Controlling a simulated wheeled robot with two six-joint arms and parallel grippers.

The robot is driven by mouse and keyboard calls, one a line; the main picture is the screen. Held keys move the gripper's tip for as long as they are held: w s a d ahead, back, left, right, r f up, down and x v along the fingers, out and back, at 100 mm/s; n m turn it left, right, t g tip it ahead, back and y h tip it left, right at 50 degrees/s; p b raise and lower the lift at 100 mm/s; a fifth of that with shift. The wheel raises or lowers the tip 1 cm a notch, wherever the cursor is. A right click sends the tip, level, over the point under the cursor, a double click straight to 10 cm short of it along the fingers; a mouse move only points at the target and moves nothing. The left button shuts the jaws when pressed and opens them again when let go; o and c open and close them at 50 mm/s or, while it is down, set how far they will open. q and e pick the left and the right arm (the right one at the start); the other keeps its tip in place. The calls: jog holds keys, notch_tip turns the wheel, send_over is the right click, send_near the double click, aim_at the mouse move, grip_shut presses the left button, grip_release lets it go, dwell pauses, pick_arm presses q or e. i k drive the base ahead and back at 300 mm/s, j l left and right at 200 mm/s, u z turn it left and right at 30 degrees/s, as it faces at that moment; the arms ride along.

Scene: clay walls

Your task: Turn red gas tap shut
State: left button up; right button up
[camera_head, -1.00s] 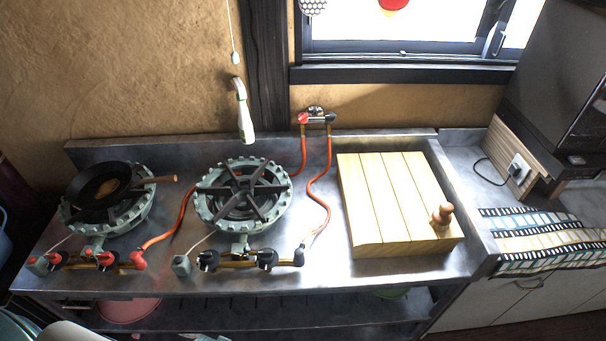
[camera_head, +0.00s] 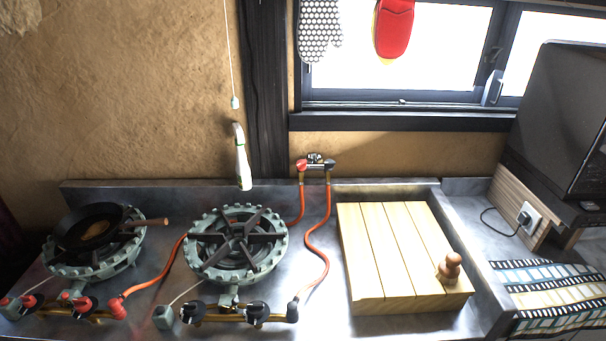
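The red gas tap (camera_head: 302,166) is on the left end of a small valve fitting on the back wall, above the counter's rear edge. A black tap (camera_head: 330,165) is on the fitting's right end. An orange hose runs down from each side of the fitting. The left hose leads toward the left burner, and the right hose leads to the middle burner (camera_head: 238,244). Whether the red tap is open or shut is too small to tell. Neither of my grippers shows in the head view.
A pan (camera_head: 92,230) sits on the left burner (camera_head: 136,246), its wooden handle pointing right. Red knobs (camera_head: 75,304) are at that burner's front. A slatted wooden board (camera_head: 392,250) with a knob covers the counter's right part. A lighter-like white tool (camera_head: 242,165) hangs near the wall.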

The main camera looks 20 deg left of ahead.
aim_at(301, 165)
jog(key=i+l, duration=0.1)
jog(key=l, duration=0.45)
jog(key=i+l+u, duration=0.1)
jog(key=l, duration=0.95)
jog(key=i+u, duration=0.05)
